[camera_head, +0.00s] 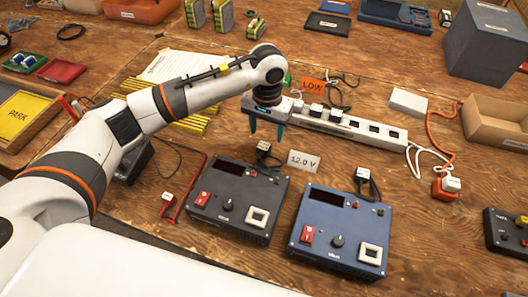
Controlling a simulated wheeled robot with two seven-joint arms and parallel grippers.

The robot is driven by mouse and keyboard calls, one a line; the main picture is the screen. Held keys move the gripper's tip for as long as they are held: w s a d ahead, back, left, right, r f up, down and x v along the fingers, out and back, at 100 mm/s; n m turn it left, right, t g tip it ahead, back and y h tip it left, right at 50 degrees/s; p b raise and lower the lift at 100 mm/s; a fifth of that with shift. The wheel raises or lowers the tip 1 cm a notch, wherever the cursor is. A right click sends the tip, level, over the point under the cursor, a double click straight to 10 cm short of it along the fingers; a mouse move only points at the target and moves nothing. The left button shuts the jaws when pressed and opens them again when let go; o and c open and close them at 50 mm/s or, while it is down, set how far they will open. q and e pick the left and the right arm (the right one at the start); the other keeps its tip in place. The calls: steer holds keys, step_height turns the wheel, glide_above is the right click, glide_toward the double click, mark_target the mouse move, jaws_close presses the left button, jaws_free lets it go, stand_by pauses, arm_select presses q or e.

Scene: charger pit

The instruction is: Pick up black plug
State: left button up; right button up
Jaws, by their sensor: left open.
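A small dark plug with a pale label (264,147) lies behind the black charger box (240,200), with a dark cable beside it. A similar dark plug with a pale top (361,174) lies behind the blue charger box (340,228). I cannot tell which is the black plug. My left gripper (267,128) points down, open, with nothing seen between its teal fingers. It is at the left end of the white power strip (350,127), just above the first plug in the picture. My right gripper is not in view.
Plugs with pale tops sit in the strip (316,111). A red cable (184,192), an orange block with a white plug (446,188), and a cardboard box (497,125) are around.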

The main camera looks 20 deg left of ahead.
mark_target(264, 146)
arm_select(q)
steer(key=shift+f, duration=0.85)
steer(key=f, duration=0.1)
steer(key=f+b, duration=0.1)
steer(key=f, duration=0.2)
steer(key=shift+s+a+f, duration=0.25)
steer(key=shift+s+a, duration=0.05)
steer(key=shift+w+f, duration=0.1)
steer(key=shift+f, duration=0.2)
steer(key=c, duration=1.1)
